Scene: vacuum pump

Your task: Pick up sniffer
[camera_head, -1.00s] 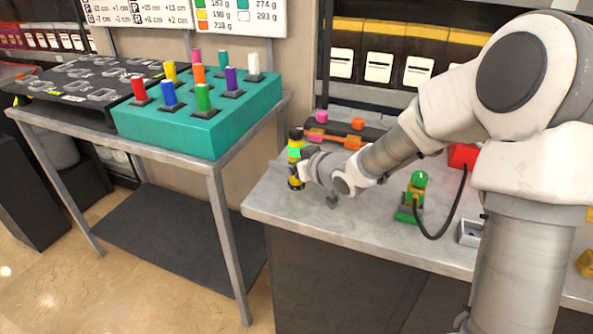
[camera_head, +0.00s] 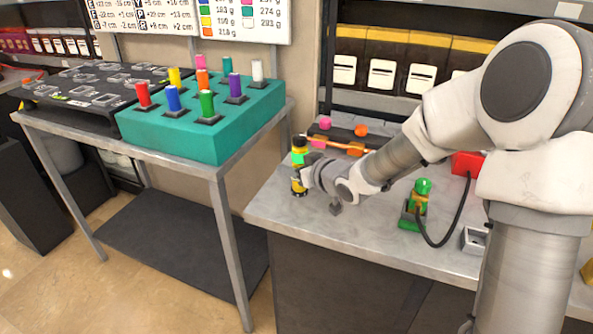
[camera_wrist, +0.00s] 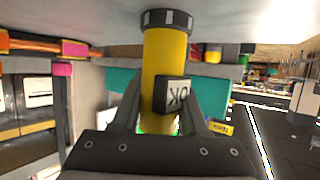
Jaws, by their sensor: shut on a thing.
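The sniffer, as I take it, is a yellow cylinder (camera_head: 299,181) with black ends and a green patch near its top. It stands upright near the left end of the grey worktop. In the wrist view the yellow body (camera_wrist: 163,55) fills the middle, with a small display box marked "OK" that appears upside down. Its dark ribbed end appears to touch the grey surface. My gripper (camera_head: 306,177) reaches it from the right. In the wrist view its two fingers (camera_wrist: 160,103) are shut on the body, one on each side. The fingers partly hide the body.
A green device (camera_head: 415,208) with a black cable stands to the right on the worktop (camera_head: 300,222), near a red box (camera_head: 467,163). A dark rack with pink and orange pieces lies behind. A teal block (camera_head: 190,138) with coloured pegs stands on the left table, across a gap.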

